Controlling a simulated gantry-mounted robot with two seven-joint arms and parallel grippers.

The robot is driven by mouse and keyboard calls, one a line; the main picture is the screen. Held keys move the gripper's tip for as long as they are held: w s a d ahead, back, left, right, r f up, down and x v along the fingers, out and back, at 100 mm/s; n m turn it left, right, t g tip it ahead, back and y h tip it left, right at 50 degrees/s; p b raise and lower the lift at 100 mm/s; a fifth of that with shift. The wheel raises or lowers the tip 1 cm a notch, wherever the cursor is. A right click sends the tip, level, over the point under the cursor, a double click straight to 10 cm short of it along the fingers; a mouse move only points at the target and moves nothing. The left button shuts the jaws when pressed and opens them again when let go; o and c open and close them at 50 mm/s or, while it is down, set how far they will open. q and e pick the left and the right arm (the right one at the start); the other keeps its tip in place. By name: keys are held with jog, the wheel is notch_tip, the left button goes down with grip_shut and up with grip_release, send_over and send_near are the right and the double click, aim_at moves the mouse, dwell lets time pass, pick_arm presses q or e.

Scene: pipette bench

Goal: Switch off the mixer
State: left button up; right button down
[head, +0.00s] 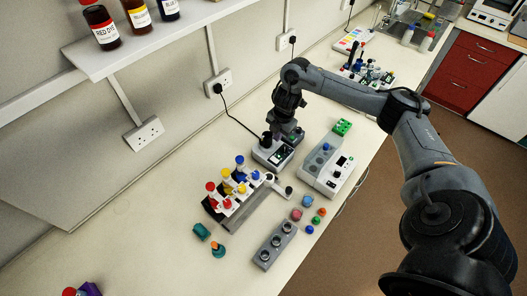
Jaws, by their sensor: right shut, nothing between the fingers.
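The mixer (265,160) is a small grey and white device with a dark front panel, standing on the bench near the wall. A black cable runs from behind it to a wall socket. My right gripper (283,143) points down right at the mixer, over its top and front panel. The gripper is shut and holds nothing. It hides part of the mixer, and I cannot tell whether the fingertips touch it or where its switch stands. My left gripper is not in view.
A white device with a green block (342,127) stands right of the mixer. A rack with coloured-topped pipettes or tubes (232,190) stands left and nearer. A grey holder (275,246) and small coloured caps (309,229) lie in front. The bench's left part (130,230) is mostly clear.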

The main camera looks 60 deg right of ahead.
jog(key=shift+s+d, duration=0.1)
jog(key=shift+s, duration=0.1)
send_near(273, 158)
jog(key=f, duration=0.5)
jog(key=shift+w+f+b, duration=0.15)
jog(key=shift+w+b, duration=0.15)
jog(key=shift+b, duration=0.1)
jog(key=shift+w+d+f, duration=0.1)
jog(key=shift+f, duration=0.6)
